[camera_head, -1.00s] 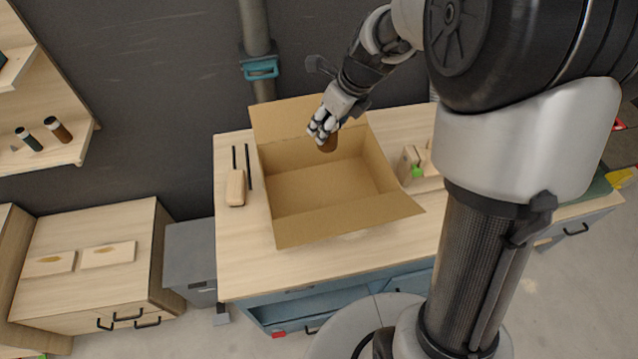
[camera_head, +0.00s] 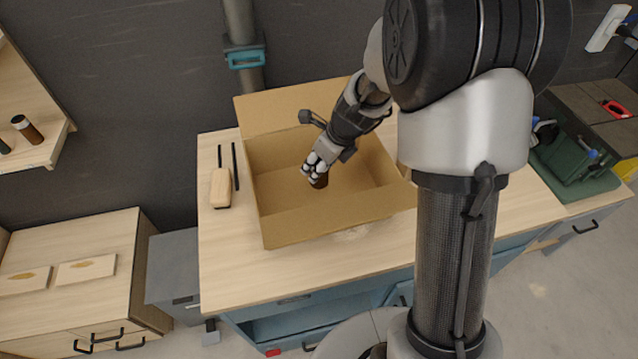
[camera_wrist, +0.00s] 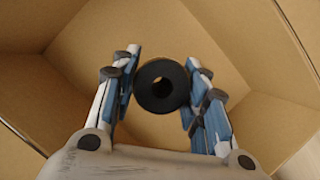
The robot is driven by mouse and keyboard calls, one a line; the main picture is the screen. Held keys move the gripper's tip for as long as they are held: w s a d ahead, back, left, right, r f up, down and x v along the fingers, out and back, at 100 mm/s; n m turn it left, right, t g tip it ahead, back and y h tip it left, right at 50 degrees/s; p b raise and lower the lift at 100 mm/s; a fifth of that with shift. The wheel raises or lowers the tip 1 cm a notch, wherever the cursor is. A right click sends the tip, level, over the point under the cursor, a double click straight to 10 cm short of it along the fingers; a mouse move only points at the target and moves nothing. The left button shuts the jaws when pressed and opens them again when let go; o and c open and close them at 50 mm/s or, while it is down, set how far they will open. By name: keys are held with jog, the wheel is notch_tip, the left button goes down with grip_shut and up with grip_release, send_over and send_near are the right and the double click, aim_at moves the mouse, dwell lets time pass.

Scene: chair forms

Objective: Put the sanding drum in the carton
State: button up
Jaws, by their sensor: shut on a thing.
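The sanding drum (camera_head: 319,182) is a small dark brown cylinder held in my gripper (camera_head: 317,170). The wrist view shows its black ring-shaped end with a central hole (camera_wrist: 146,98) between the two fingers of my gripper (camera_wrist: 163,72). The fingers are shut on the drum. The carton (camera_head: 330,217) is an open brown cardboard box on the workbench, its flaps spread out. My gripper hangs inside the carton's opening with the drum above its inner floor. The wrist view shows the carton's walls and floor around the drum (camera_wrist: 230,50). The gap below the drum is hard to judge.
A wooden-backed brush (camera_head: 221,188) and two thin dark rods (camera_head: 235,166) lie left of the carton on the workbench (camera_head: 225,265). A similar brown cylinder (camera_head: 27,129) stands on the left shelf. A green bin (camera_head: 570,155) is at right.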

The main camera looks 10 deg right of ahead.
jog(key=shift+f+b, duration=1.2)
jog(key=shift+f, duration=1.35)
jog(key=shift+f, duration=0.2)
jog(key=o, duration=1.2)
